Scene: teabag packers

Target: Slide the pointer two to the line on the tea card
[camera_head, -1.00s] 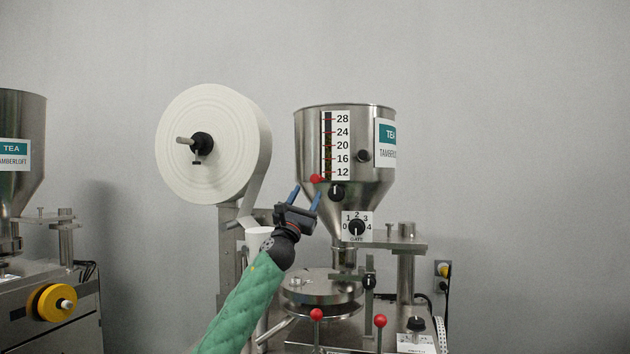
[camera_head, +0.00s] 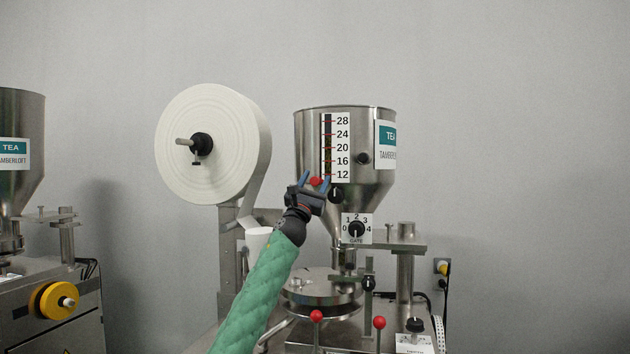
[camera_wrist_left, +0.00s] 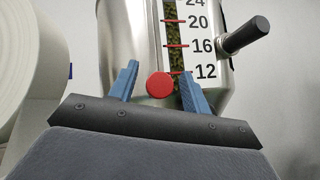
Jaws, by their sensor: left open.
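The pointer is a red round knob (camera_head: 316,182) at the lower left of the scale, just below the 12 mark. In the left wrist view the red knob (camera_wrist_left: 159,85) sits between my two blue fingers. My left gripper (camera_head: 316,179) is open around the knob, with a gap visible on each side. The scale (camera_head: 336,147) is a white strip on the steel hopper, marked 12 to 28 with red lines and a window showing tea. The tea card (camera_head: 387,144) hangs at the hopper's right, partly cut by the hopper edge. My right gripper is not in view.
A black knob (camera_head: 336,194) sits just right of the gripper, with a gate dial (camera_head: 356,229) below it. Another black handle (camera_head: 362,158) sticks out right of the scale. A large paper roll (camera_head: 205,145) stands left of the hopper.

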